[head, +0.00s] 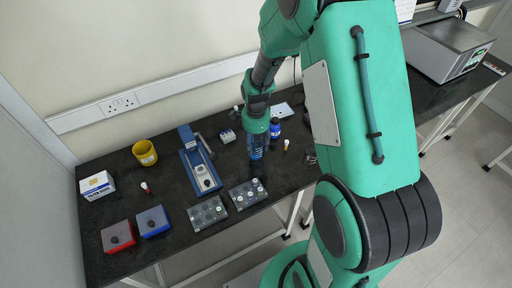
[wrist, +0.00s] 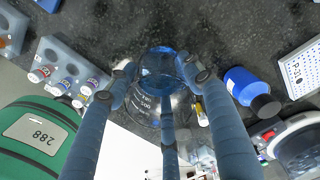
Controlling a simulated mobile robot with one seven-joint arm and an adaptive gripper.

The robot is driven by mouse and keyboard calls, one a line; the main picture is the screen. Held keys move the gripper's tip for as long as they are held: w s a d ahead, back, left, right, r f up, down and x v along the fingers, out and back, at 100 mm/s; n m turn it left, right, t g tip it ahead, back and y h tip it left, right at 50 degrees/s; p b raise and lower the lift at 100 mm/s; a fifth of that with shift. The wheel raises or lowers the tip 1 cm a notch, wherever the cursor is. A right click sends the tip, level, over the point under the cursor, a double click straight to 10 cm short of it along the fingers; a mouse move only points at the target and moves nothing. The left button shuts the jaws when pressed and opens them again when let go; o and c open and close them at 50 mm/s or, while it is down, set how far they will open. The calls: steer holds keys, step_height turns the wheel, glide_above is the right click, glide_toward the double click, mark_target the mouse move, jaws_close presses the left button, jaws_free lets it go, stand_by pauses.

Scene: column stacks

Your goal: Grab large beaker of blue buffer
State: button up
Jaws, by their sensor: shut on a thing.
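The large glass beaker with blue liquid (wrist: 159,64) is between the blue fingers of my gripper (wrist: 155,90) in the wrist view. White volume marks show on its side. The fingers are shut on it, on either side of the glass with a third finger across the near side. In the head view my gripper (head: 257,140) points down over the black bench, and the blue of the beaker (head: 257,153) shows below it, partly hidden by the fingers. I cannot tell whether the beaker touches the bench.
A blue bottle (head: 275,128) and a small yellow vial (head: 286,145) stand close on the right. Grey racks (head: 207,213) lie at the front edge. A blue instrument (head: 198,165), a yellow beaker (head: 145,152) and red (head: 118,236) and blue boxes (head: 152,221) are farther left.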

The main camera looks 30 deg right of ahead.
steer(key=shift+r+p, duration=0.6)
steer(key=shift+r, duration=2.25)
steer(key=shift+r, duration=0.15)
